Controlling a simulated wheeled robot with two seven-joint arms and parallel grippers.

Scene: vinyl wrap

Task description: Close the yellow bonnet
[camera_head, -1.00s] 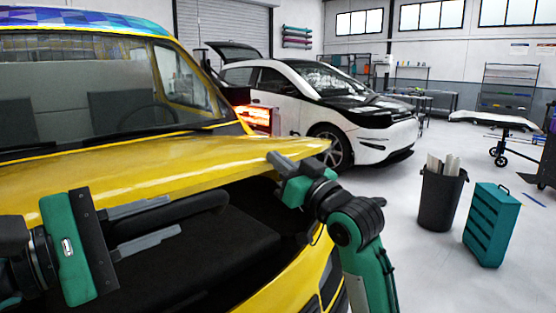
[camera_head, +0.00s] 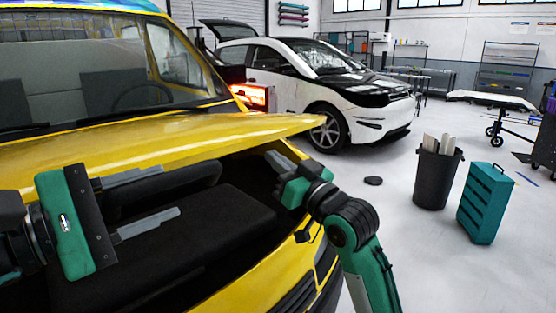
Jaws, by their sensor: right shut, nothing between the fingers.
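The yellow bonnet (camera_head: 170,140) of the yellow vehicle is raised, with a dark gap between its front lip and the engine bay (camera_head: 200,235). My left gripper (camera_head: 142,200) is at the lower left, in front of the gap. Its two grey fingers are spread apart with nothing visible between them. My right gripper (camera_head: 277,160) is near the bonnet's right front corner. Its fingers are shut and empty, and their tips show just below the bonnet's lip. I cannot tell whether they touch it.
A white and black car (camera_head: 330,85) stands behind. A black bin (camera_head: 435,178) with rolls and a teal drawer cabinet (camera_head: 486,203) stand on the floor at the right. The floor between the bin and the yellow vehicle is mostly clear.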

